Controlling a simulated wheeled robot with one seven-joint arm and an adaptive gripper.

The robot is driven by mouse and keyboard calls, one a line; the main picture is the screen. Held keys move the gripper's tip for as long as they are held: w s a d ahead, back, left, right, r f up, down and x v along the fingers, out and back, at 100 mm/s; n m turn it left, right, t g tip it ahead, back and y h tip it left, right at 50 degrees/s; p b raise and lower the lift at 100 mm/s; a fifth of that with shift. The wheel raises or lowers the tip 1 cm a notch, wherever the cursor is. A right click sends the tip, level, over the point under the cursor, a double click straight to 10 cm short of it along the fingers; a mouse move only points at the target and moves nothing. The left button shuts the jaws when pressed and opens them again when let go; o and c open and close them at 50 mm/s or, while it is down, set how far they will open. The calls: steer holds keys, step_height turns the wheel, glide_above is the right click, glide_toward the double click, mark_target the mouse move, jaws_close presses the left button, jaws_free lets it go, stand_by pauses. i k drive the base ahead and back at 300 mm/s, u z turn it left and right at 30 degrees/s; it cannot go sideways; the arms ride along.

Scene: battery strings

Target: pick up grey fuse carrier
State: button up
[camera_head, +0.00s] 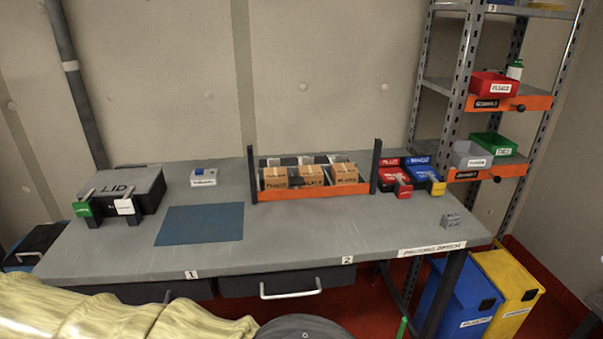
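A small grey block-like piece (450,220), which looks like the grey fuse carrier, sits on the right end of the grey workbench (330,235), near its front right corner. It stands apart from other objects, and bare bench surrounds it. Its fine details are too small to tell. My gripper is not in view, so its distance from the piece does not show.
An orange-fronted rack with cardboard boxes (310,175) stands at the back middle. Red and blue bins (395,165) stand beside it. A black LID case (125,190) and blue mat (200,225) lie left. Shelving (465,100) rises right; blue and yellow bins (505,285) stand below.

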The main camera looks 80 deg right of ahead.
mark_target(450, 220)
steer(key=z, duration=3.75)
steer(key=k, duration=0.5)
steer(key=z, duration=1.6)
steer(key=i, duration=1.3)
steer(key=u, duration=2.35)
